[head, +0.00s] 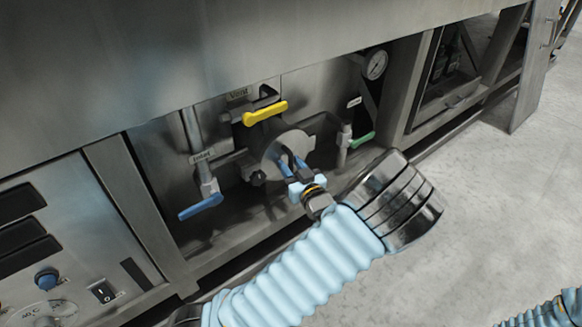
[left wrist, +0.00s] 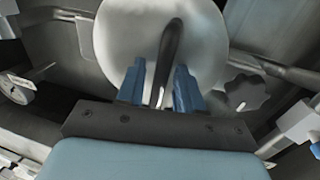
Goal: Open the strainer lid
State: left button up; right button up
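The strainer lid (head: 271,151) is a round grey disc facing out from the recess under the machine, and it looks closed. It fills the upper middle of the left wrist view (left wrist: 118,35). A dark bar handle (left wrist: 171,50) stands out from it. My left gripper (head: 290,163) is in front of the lid. Its blue fingers (left wrist: 160,82) are on either side of the handle, with gaps visible, so it is open around the bar. A black star knob (left wrist: 246,93) sits beside the lid. My right gripper is out of view.
A yellow vent handle (head: 265,112) lies just above the lid. A blue inlet handle (head: 201,207) is at left and a green handle (head: 362,140) at right. A pressure gauge (head: 375,65) is at upper right. The floor (head: 480,220) in front is clear.

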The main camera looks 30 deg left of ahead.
pick_arm(q)
jog(key=shift+w+a, duration=0.1)
jog(key=shift+a, duration=0.15)
grip_shut()
jog(key=shift+d, duration=0.2)
